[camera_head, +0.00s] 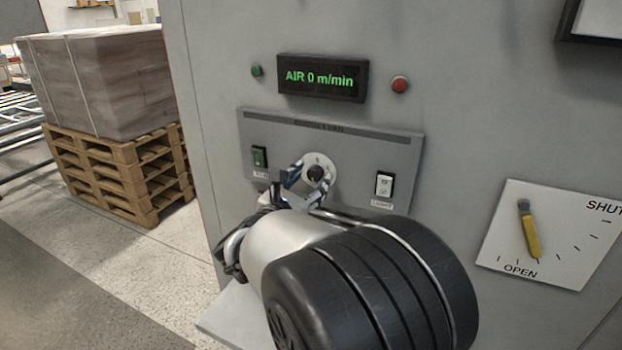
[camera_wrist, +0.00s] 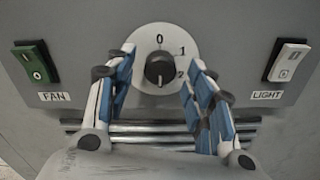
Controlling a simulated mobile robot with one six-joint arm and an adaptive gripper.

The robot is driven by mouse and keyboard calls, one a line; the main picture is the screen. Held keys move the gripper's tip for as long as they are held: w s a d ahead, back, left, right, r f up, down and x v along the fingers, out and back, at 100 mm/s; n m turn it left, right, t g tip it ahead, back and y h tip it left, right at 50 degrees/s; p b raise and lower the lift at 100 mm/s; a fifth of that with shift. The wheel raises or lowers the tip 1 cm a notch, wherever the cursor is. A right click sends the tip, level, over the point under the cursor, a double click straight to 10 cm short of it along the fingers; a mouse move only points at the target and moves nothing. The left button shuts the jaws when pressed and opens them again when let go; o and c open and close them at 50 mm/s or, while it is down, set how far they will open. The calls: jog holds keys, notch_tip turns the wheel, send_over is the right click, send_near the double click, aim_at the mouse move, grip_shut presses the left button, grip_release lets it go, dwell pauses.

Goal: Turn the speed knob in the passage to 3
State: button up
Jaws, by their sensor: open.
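The speed knob (camera_wrist: 159,69) is a small black knob on a round white dial (camera_wrist: 148,47) with 0 at the top and 1 and 2 down the right side. A 3 does not show in the wrist view. The knob's pointer is too small to read surely. My gripper (camera_wrist: 157,75) is open, with one blue-padded finger on each side of the knob and a gap to both sides. In the head view the knob (camera_head: 316,173) shows just beyond my gripper (camera_head: 299,182), which hides part of the dial.
A green FAN switch (camera_wrist: 36,62) is left of the dial and a white LIGHT switch (camera_wrist: 289,62) right of it. The display (camera_head: 322,78) reads AIR 0 m/min. A yellow lever (camera_head: 529,230) is at right, near OPEN. Pallets (camera_head: 118,178) stand at left.

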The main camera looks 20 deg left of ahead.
jog(key=s, duration=1.1)
jog(key=shift+a, duration=0.4)
jog(key=shift+w, duration=0.1)
